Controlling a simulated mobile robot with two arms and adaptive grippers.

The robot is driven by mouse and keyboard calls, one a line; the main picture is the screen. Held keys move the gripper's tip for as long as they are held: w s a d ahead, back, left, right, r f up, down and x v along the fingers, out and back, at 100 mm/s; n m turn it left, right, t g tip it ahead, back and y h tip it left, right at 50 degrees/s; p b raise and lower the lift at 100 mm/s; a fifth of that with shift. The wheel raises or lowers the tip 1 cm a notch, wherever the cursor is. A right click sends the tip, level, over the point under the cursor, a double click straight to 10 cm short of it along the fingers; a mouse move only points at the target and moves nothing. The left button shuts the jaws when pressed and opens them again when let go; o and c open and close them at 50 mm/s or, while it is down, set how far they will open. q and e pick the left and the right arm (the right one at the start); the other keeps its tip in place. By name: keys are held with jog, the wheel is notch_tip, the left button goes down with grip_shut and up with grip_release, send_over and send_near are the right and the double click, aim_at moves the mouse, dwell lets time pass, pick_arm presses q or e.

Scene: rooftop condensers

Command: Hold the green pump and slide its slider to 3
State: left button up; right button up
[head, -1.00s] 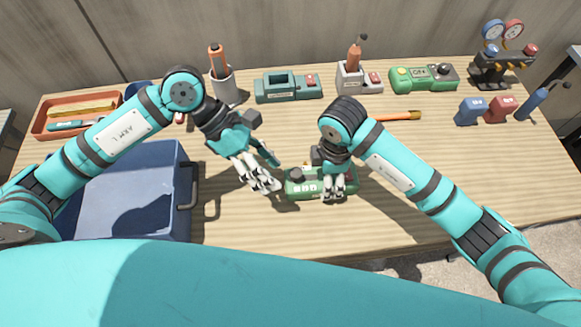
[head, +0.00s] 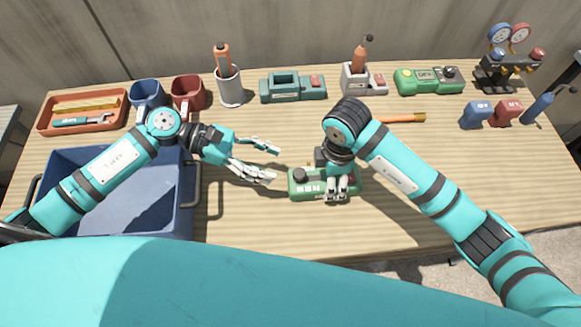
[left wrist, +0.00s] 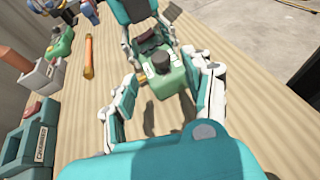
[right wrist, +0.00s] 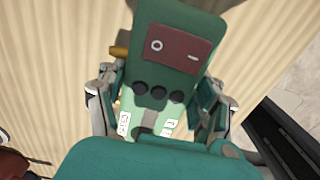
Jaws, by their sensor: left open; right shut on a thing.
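The green pump (head: 296,189) lies near the table's middle, with a black knob on its left end and white number labels on its front. My right gripper (head: 336,190) is shut on its right part from above. In the right wrist view the pump (right wrist: 178,18) fills the space between the fingers, showing a dark red panel with marks and three black round parts. I cannot tell the slider's position. My left gripper (head: 275,162) is open and empty, left of the pump, fingers pointing right. In the left wrist view the pump (left wrist: 172,80) is ahead of the spread fingers.
A blue bin (head: 120,165) stands at left. Behind are an orange tray (head: 70,125), mugs (head: 188,92), a teal device (head: 293,95), another green device (head: 428,88) and a gauge stand (head: 497,75). An orange-handled tool (head: 402,118) lies behind the pump. The front right is clear.

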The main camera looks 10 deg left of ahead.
aim_at(296, 172)
pick_arm(q)
jog(key=x, duration=0.6)
jog(key=shift+a, duration=0.1)
jog(key=shift+c, duration=0.4)
grip_shut()
